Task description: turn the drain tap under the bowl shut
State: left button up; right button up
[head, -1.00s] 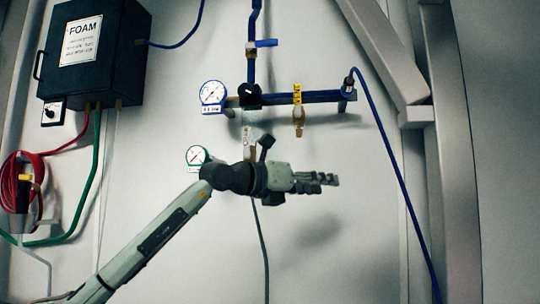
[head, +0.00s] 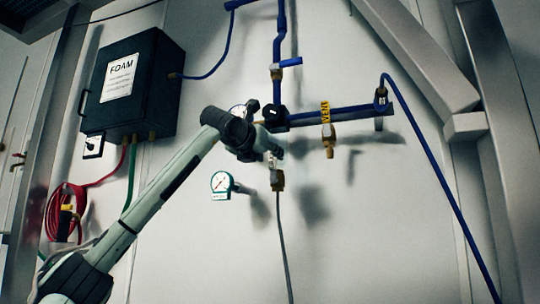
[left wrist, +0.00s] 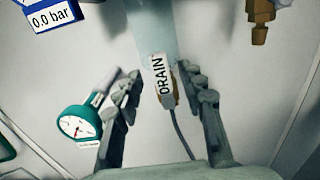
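The drain tap shows in the left wrist view as a white DRAIN label (left wrist: 160,78) with brass fitting behind it, below the pale translucent bowl (left wrist: 150,25). In the head view the brass drain fitting (head: 278,180) hangs under the bowl, which my gripper mostly hides. My left gripper (left wrist: 160,84) is open, its two fingers on either side of the label with gaps left; I see no clear contact. In the head view the left gripper (head: 268,145) points at the wall by the bowl. The tap's handle position cannot be made out. My right gripper is not in view.
A green-rimmed gauge (head: 221,182) stands left of the drain. A brass VENT valve (head: 328,140) hangs from the blue pipe (head: 345,112) to the right. A grey hose (head: 284,245) runs down below the drain. The black FOAM box (head: 130,85) is at upper left.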

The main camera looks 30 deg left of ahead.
pick_arm(q)
jog(key=shift+w+a, duration=0.1)
jog(key=shift+w, duration=0.55)
jog(key=shift+c, duration=0.2)
grip_shut()
